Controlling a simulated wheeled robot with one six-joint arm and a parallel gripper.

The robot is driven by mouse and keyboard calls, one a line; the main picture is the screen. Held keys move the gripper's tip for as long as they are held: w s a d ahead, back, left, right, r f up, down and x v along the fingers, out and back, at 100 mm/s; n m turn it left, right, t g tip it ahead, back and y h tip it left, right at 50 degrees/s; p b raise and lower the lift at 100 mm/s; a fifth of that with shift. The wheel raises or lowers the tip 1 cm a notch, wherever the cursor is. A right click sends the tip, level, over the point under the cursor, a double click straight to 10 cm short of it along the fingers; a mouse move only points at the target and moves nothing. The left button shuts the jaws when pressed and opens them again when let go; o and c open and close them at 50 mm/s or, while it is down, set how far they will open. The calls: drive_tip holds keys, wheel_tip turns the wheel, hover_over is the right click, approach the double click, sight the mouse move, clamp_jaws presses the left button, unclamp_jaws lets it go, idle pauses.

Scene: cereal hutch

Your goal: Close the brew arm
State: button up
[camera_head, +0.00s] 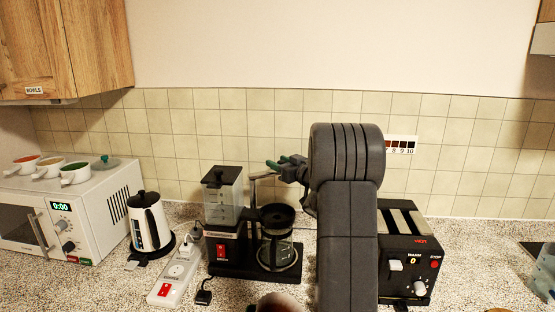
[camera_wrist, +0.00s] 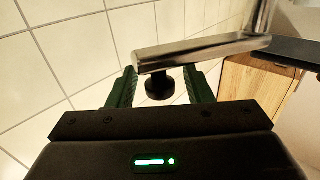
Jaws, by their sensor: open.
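The coffee maker (camera_head: 228,240) stands on the counter in the middle of the head view, with a clear water tank and a glass carafe (camera_head: 279,240). Its metal brew arm (camera_head: 264,176) reaches out to the right above the carafe. In the wrist view the brew arm (camera_wrist: 200,51) is a silver bar across the top, with a round black piece (camera_wrist: 159,84) under its near end. My gripper (camera_head: 279,164) is by the brew arm. In the wrist view my gripper (camera_wrist: 161,88) is open, its green fingers on either side of the black piece. Contact cannot be told.
A black toaster (camera_head: 405,262) stands right of my arm. A power strip (camera_head: 174,278), a white kettle (camera_head: 148,222) and a microwave (camera_head: 75,215) with cups on top are to the left. A tiled wall (camera_head: 170,130) is close behind.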

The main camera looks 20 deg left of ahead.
drive_tip(key=shift+w+a, duration=0.3)
drive_tip(key=shift+a, duration=0.25)
clamp_jaws()
